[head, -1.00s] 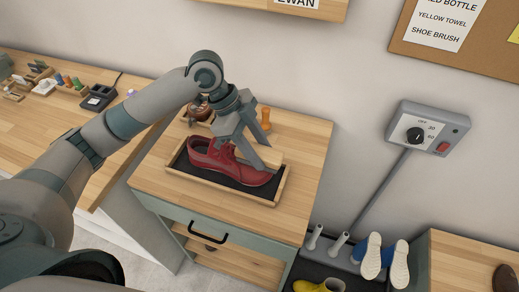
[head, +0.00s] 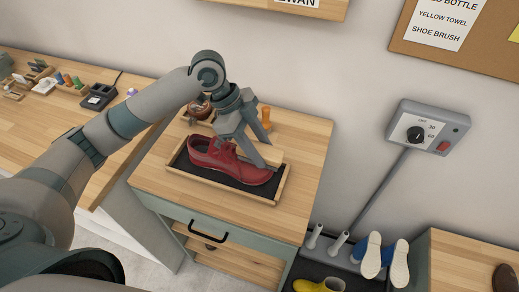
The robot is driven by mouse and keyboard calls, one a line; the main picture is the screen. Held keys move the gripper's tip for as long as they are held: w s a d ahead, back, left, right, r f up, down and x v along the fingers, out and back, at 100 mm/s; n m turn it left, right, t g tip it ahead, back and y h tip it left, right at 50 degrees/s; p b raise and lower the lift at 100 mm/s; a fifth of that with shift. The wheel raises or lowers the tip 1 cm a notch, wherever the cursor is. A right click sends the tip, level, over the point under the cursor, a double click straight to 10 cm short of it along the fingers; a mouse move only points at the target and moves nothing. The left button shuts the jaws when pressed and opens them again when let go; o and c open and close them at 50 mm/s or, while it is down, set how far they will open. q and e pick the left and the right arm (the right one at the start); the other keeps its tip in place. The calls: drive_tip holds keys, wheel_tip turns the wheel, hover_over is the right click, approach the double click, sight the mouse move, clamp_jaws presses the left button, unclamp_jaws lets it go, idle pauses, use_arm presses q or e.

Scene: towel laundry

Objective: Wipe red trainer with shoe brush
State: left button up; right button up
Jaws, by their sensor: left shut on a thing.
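The red trainer (head: 225,163) lies on its sole in a shallow wooden tray with a dark bottom (head: 190,176), on the small wooden-topped cabinet. Its toe points to the right. My left gripper (head: 250,155) is over the trainer's front half, fingers pointing down. It is shut on the shoe brush (head: 269,153), whose pale wooden body shows behind and right of the fingers. The brush is at the trainer's far side near the toe; I cannot tell whether its bristles touch the shoe. My right gripper is not in view.
A brown round item (head: 199,109) and an orange-brown knobbed item (head: 266,117) stand behind the tray. The cabinet top's right side (head: 305,165) is clear. A grey control box (head: 428,127) is on the wall. Blue shoes (head: 384,260) and a yellow shoe (head: 318,285) are lower right.

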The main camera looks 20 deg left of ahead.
use_arm(q)
drive_tip(key=shift+w+r+p, duration=0.1)
drive_tip(key=shift+w+p, duration=0.2)
drive_tip(key=shift+w, duration=1.25)
drive_tip(key=shift+p, duration=0.3)
drive_tip(key=shift+s, duration=0.2)
